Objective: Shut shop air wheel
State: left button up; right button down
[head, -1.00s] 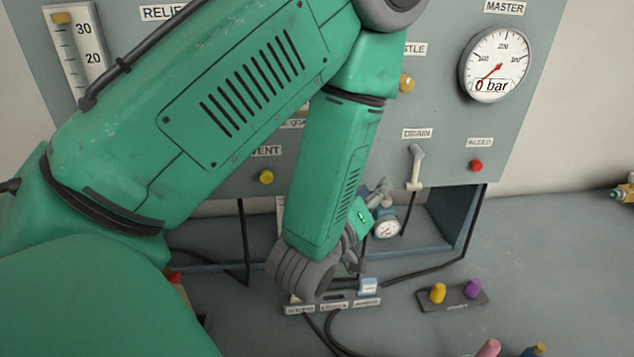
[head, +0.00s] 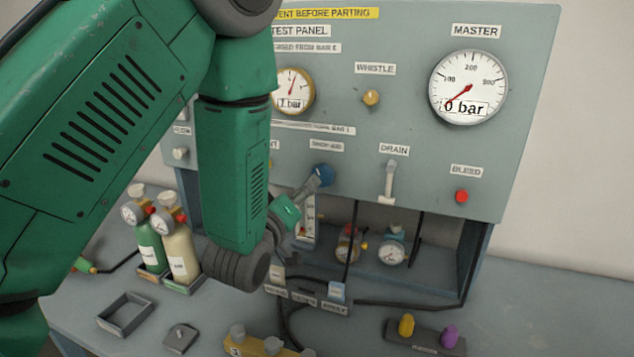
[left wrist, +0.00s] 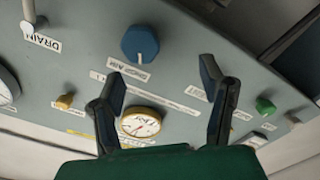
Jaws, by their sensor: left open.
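The shop air wheel (head: 322,174) is a blue knob on the grey test panel, under a small label. In the left wrist view the blue wheel (left wrist: 140,43) has a pale mark on its face and sits above its SHOP AIR label. My left gripper (head: 309,187) is at the wheel's lower left in the head view, partly overlapping it. In the left wrist view my left gripper (left wrist: 162,73) has its two dark fingers wide apart with nothing between them. The wheel lies beyond the fingertips, nearer the left finger; contact cannot be told. My right gripper is out of view.
The DRAIN lever (head: 389,182), red BLEED button (head: 461,196) and MASTER gauge (head: 468,87), reading 0 bar, are to the right. A yellow-rimmed gauge (head: 293,91) is above. Bottles (head: 180,253) stand lower left. Hoses and small gauges (head: 391,252) hang below the panel.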

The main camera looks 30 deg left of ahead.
aim_at(323, 180)
pick_arm(q)
jog(key=w, duration=0.2)
jog(key=w+d, duration=0.1)
jog(key=w, duration=0.1)
jog(key=w+d+r+p, duration=0.1)
jog(key=w, duration=0.2)
jog(key=shift+d, duration=0.1)
jog(key=shift+w+d, duration=0.15)
jog(key=shift+w, duration=0.05)
jog(key=shift+w+a+f, duration=0.1)
jog(key=shift+a+f, duration=0.2)
jog(key=shift+a, duration=0.55)
jog(key=shift+a+f, duration=0.1)
jog(key=shift+a, duration=0.25)
jog(key=shift+c, duration=1.3)
jog(key=shift+a, duration=0.15)
jog(key=c, duration=0.9)
jog(key=shift+d, duration=0.75)
jog(key=shift+a+f, duration=0.15)
jog(key=shift+a, duration=0.2)
jog(key=shift+d+m, duration=0.1)
jog(key=shift+m, duration=0.3)
jog(key=shift+d+f+m+b, duration=0.1)
jog(key=shift+m+b, duration=0.45)
jog(key=shift+m, duration=0.55)
jog(key=shift+m+b, duration=0.3)
jog(key=shift+m, duration=0.9)
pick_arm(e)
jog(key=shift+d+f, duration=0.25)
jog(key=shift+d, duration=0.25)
